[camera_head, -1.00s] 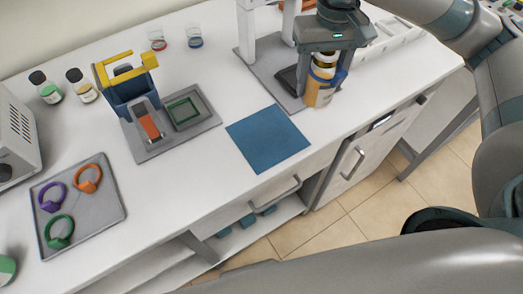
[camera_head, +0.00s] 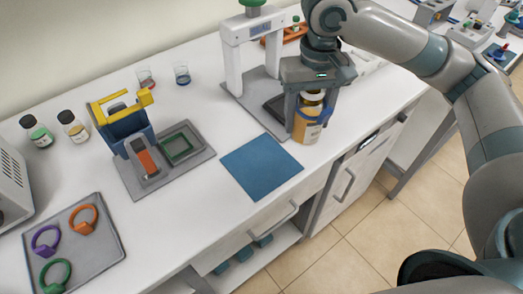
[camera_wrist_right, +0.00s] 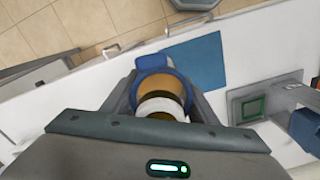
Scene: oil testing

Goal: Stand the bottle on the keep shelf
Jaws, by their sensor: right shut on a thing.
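My right gripper (camera_head: 313,100) is shut on an amber bottle (camera_head: 307,128) with a pale cap, at the front of the worktop just right of the blue mat. The bottle is roughly upright; I cannot tell whether its base touches the worktop. In the right wrist view the bottle (camera_wrist_right: 160,105) sits between the fingers, with a blue ring (camera_wrist_right: 165,76) around it. The lower shelf (camera_head: 245,268) under the worktop holds several blue pieces; I cannot tell whether it is the keep shelf. My left gripper is not in view.
A blue mat (camera_head: 262,167) lies bare on the worktop. A white stand (camera_head: 232,62) is behind the gripper. A grey tray (camera_head: 110,237) with coloured rings, a blue holder with yellow handle (camera_head: 124,122) and two dark-capped bottles (camera_head: 73,126) stand left. A cabinet handle (camera_head: 346,185) sticks out below.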

